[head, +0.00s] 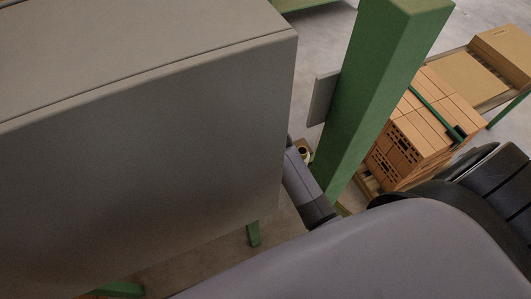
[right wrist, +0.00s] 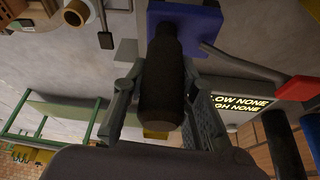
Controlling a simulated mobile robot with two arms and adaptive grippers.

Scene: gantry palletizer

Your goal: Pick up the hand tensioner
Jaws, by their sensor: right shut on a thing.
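The hand tensioner (right wrist: 183,17) shows in the right wrist view, with a blue body at the top, a thick black grip and a thin metal lever ending in a red handle (right wrist: 299,88). My right gripper (right wrist: 162,82) is shut on the black grip, with one finger on each side. In the head view the tensioner and the right gripper cannot be made out; a large grey cabinet and my own arm links fill much of the picture. My left gripper is in neither view.
In the head view a grey cabinet (head: 140,150) fills the left, beside a green post (head: 378,85). Strapped bricks (head: 405,145) stand on a pallet behind the post, near a conveyor with a cardboard box (head: 507,52). The right wrist view shows a lit sign (right wrist: 240,106) and a green frame (right wrist: 55,120).

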